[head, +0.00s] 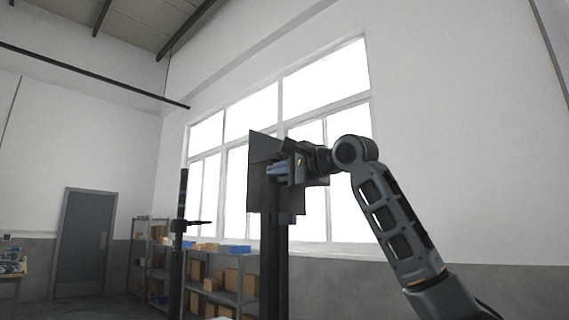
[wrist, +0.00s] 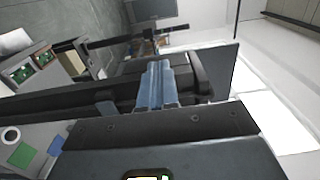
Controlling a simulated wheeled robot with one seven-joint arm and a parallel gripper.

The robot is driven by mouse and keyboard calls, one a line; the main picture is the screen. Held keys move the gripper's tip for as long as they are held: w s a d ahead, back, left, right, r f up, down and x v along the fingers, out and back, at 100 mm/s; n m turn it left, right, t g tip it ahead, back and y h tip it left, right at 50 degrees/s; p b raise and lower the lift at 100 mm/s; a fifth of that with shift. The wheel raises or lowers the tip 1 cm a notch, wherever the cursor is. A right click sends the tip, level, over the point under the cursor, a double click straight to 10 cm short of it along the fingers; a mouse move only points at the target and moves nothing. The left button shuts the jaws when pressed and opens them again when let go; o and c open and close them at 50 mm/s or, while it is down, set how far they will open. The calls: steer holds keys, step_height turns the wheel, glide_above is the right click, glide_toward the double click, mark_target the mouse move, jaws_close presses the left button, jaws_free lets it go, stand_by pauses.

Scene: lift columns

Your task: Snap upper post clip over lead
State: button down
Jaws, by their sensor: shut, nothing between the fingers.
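A dark upright post (head: 274,262) carries a flat dark panel (head: 262,150) at its top. My gripper (head: 277,171) is at the upper part of this post, in front of the panel. Its pale blue fingers also show in the wrist view (wrist: 156,86), closed side by side with nothing seen between them. In the wrist view the dark post (wrist: 50,104) runs in from the left, behind the fingers. A small grey block (wrist: 105,104) on it may be a clip; I cannot tell. I cannot make out the lead in either view.
Another thin dark column (head: 183,190) with a short side arm stands left. Shelves with boxes (head: 222,277) stand behind, below bright windows (head: 236,150). A grey door (head: 84,243) is far left. Open air surrounds my arm on the right.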

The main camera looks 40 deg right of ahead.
steer(key=shift+w, duration=0.25)
steer(key=shift+d, duration=0.2)
steer(key=shift+w+d+p, duration=0.1)
steer(key=shift+d+p, duration=1.2)
steer(key=shift+d, duration=1.2)
steer(key=shift+s, duration=2.3)
steer(key=shift+d, duration=0.1)
steer(key=shift+w+d+p, duration=0.1)
steer(key=shift+d+p, duration=0.75)
steer(key=shift+d, duration=0.6)
steer(key=shift+w, duration=0.45)
